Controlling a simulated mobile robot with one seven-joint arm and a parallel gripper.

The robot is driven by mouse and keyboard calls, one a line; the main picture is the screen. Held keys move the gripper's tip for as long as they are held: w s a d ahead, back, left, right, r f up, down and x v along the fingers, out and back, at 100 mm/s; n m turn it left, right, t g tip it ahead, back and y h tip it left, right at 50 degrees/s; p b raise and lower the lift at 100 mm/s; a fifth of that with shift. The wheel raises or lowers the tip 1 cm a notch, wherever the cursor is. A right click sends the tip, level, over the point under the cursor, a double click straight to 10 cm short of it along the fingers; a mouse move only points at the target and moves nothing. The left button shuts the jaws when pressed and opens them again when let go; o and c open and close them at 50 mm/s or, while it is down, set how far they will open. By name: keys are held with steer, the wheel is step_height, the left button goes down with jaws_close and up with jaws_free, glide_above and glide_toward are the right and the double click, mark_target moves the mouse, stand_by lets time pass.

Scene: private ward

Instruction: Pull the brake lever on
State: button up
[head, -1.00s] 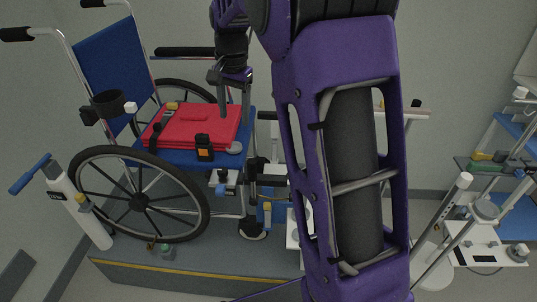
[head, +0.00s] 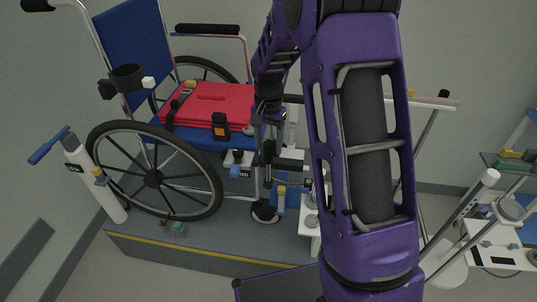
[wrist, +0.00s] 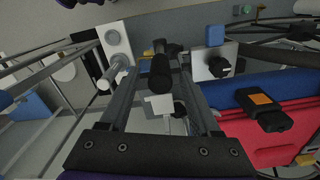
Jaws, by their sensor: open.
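The wheelchair (head: 188,135) stands on a low grey platform, with its side toward me. A black cylindrical grip (wrist: 160,72), which looks like the brake lever's handle, shows between my fingers in the wrist view. My gripper (wrist: 158,62) is open, with one finger on each side of that grip. I cannot tell whether either finger touches it. In the head view my gripper (head: 269,140) points down at the front edge of the seat, and my arm hides part of this area. A white plate with a black knob (wrist: 218,67) sits to the right of my fingers.
A red folded item (head: 205,104) with a black and orange buckle (head: 220,125) lies on the seat. A blue-handled white post (head: 90,175) stands left of the wheel. A shelf cart (head: 505,225) is at right.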

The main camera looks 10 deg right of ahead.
mark_target(269, 152)
steer(key=shift+f, duration=1.85)
jaws_close()
